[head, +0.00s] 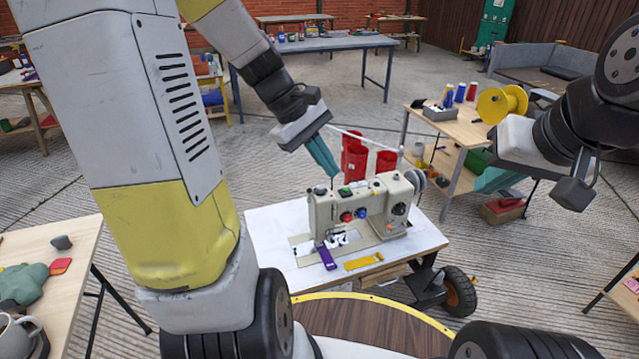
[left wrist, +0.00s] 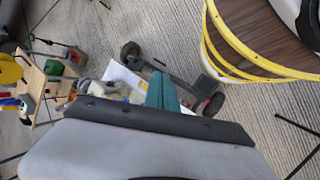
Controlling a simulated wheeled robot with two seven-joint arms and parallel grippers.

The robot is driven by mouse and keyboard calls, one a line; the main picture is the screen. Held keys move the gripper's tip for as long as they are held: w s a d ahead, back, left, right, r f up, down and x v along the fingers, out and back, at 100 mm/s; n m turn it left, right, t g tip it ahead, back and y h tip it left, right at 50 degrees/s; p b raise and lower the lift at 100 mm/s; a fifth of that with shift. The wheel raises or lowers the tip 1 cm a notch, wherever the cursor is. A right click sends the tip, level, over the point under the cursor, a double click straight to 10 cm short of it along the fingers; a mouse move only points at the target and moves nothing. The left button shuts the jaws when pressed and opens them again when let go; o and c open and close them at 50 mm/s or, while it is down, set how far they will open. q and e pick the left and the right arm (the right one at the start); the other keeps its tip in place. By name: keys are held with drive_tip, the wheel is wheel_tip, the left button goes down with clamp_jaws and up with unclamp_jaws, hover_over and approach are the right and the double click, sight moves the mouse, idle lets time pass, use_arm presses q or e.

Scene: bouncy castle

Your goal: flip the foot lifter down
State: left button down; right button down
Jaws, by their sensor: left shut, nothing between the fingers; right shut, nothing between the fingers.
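A beige sewing machine (head: 362,208) with red, blue and green knobs stands on a white-topped table (head: 270,232). The foot lifter cannot be made out as a separate part. My left gripper (head: 331,176), with teal fingers, is shut and empty and points down just above the machine's left end. I cannot tell whether its tips touch anything. In the left wrist view its fingers (left wrist: 162,90) hide part of the machine and table. My right gripper (head: 478,188) is shut and empty, out to the right of the machine and apart from it.
A purple piece (head: 327,257) and a yellow piece (head: 363,261) lie before the machine. Red containers (head: 354,158) show behind it. A wooden side table (head: 455,130) with spools stands at right. A wheel (head: 459,290) is at the table's right.

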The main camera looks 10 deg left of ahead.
use_arm(q)
drive_tip(key=w+a+f+n+t+h, duration=0.2)
drive_tip(key=w+a+f+n+h, duration=0.15)
drive_tip(key=w+f+n, duration=0.45)
drive_tip(key=w+a+f+n+t+h, duration=0.1)
drive_tip(key=w+a+f+n+h, duration=0.3)
drive_tip(key=f+n, duration=0.4)
drive_tip(key=w+a+f+n+t+y, duration=0.1)
drive_tip(key=a+f+n+t+y, duration=0.1)
drive_tip(key=a+f+n+t, duration=0.3)
drive_tip(key=w+a+f+n+t+y, duration=0.2)
drive_tip(key=a+f+n+t, duration=0.4)
drive_tip(key=f+n, duration=0.7)
wheel_tip(320, 180, down, 4)
drive_tip(key=shift+w+r+n+t, duration=0.15)
drive_tip(key=shift+r+n+t, duration=0.2)
drive_tip(key=shift+t, duration=0.75)
drive_tip(key=shift+f+h, duration=0.1)
drive_tip(key=shift+h, duration=0.15)
drive_tip(key=w+a+x, duration=0.1)
drive_tip(key=a+x, duration=0.1)
drive_tip(key=x, duration=1.1)
drive_tip(key=shift+a+r, duration=0.2)
drive_tip(key=shift+r, duration=0.05)
